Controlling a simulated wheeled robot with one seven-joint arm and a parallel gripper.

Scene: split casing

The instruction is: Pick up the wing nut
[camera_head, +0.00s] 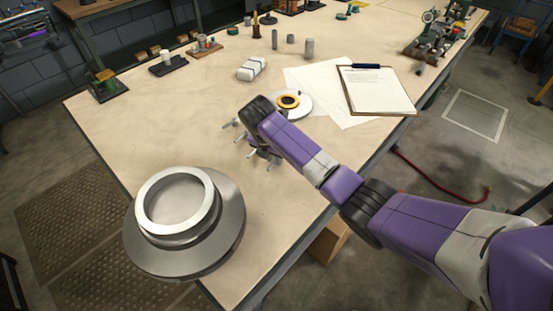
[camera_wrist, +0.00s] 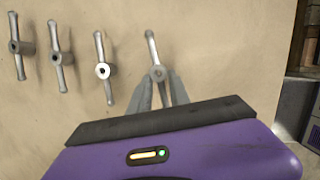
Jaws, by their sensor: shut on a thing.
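My gripper (camera_wrist: 160,88) is shut on a grey metal wing nut (camera_wrist: 157,73), holding its round hub between the fingertips. One wing sticks out upward in the wrist view; the other is hidden between the fingers. I cannot tell whether the nut is clear of the table. More wing nuts (camera_wrist: 102,70) of the same kind stand in a row to its left on the tabletop, apart from my fingers. In the head view the wing nuts (camera_head: 251,153) show small beside my wrist, and my fingers are mostly hidden.
A large round metal casing (camera_head: 225,225) stands at the table's near left corner. A disc with an orange ring (camera_head: 289,101) lies behind my wrist. A white wrapped block (camera_head: 252,68), papers (camera_head: 312,84) and a clipboard (camera_head: 377,110) lie farther back. The left middle of the table is clear.

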